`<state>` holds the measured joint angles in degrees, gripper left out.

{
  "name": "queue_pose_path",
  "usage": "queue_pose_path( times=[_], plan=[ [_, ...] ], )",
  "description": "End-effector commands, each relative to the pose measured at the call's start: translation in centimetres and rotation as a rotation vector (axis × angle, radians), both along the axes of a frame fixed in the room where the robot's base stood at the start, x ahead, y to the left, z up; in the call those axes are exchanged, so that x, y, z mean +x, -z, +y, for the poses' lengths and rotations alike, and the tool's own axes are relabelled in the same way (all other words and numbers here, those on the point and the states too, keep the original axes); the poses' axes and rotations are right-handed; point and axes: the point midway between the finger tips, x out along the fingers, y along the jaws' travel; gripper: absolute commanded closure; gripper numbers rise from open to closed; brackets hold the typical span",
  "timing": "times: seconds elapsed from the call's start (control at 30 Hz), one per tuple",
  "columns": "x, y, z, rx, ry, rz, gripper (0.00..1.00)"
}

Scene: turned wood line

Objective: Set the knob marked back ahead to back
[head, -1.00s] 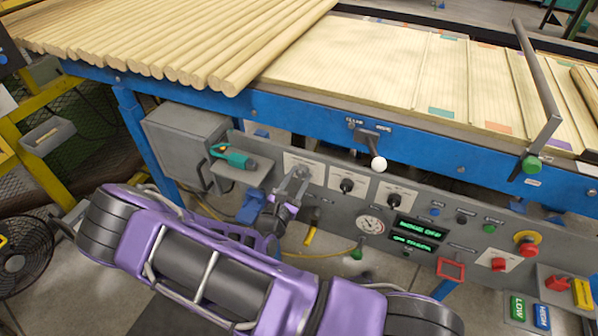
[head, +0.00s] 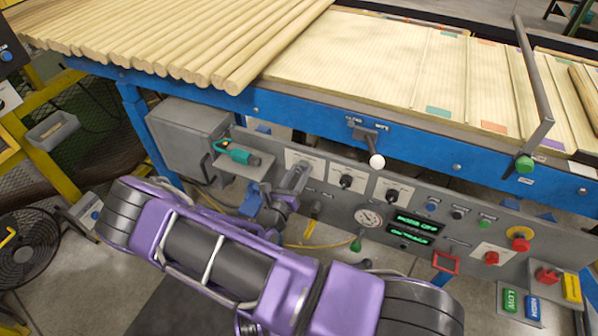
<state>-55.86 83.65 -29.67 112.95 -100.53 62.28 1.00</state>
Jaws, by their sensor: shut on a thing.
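The grey control panel (head: 329,209) under the blue bench carries a row of white plates with black knobs. My gripper (head: 300,169) is at the leftmost plate (head: 316,162), shut on its knob. The gripper hides that knob, so I cannot see where it points. The middle knob (head: 346,181) and the right knob (head: 392,195) are uncovered. The plate lettering is too small to read.
Wooden rods (head: 180,45) lie on the bench above. A white-tipped lever (head: 376,160) sticks out from the blue rail. A teal tool (head: 238,155) rests on a shelf left of my gripper. A gauge (head: 368,216), green displays (head: 414,226) and a red stop button (head: 520,243) are to the right.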

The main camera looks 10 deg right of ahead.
Motion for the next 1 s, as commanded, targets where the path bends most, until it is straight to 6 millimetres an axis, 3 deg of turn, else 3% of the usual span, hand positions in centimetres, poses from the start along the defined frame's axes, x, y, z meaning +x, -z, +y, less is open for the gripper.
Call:
queue_pose_path(
  times=[0.37,0.4,0.57,1.0],
  plan=[
    [-0.05,0.08,0.00,-0.006,-0.001,0.006,1.00],
    [-0.04,0.08,0.01,-0.006,-0.001,0.006,0.54],
    [-0.03,0.06,0.01,-0.005,-0.001,0.005,0.26],
    [-0.95,0.06,0.81,-0.003,-0.003,0.004,0.26]
  ],
)
